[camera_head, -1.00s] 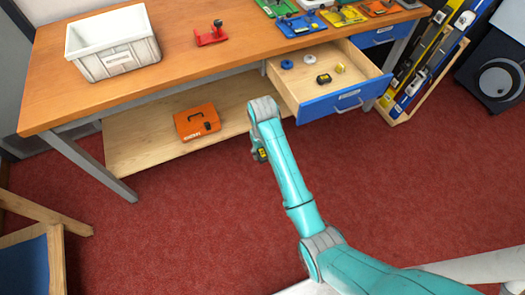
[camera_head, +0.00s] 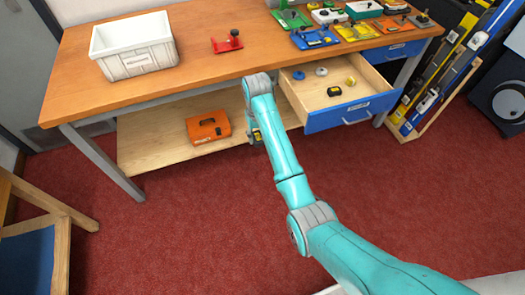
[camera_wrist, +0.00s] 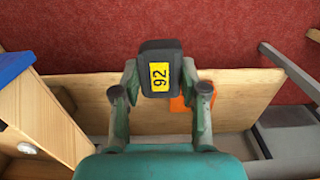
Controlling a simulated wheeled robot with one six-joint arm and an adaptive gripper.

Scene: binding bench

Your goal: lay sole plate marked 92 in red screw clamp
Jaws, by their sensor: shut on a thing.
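The sole plate (camera_wrist: 161,108), a dark block with a yellow label reading 92, is held between the two fingers of my gripper (camera_wrist: 160,90) in the wrist view. In the head view the plate (camera_head: 257,136) shows partly below my arm's bent end, in front of the bench's lower shelf; the gripper there is mostly hidden. The red screw clamp (camera_head: 228,46) stands on the bench top, a red base with a dark knob on a post. My gripper is below and in front of the bench top, apart from the clamp.
An open blue-fronted drawer (camera_head: 352,112) holds several small items, right of my arm. A white crate (camera_head: 135,62) stands left of the clamp. Several coloured fixtures crowd the bench's right. An orange case (camera_head: 208,127) sits on the lower shelf (camera_head: 150,150). Bench top around the clamp is clear.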

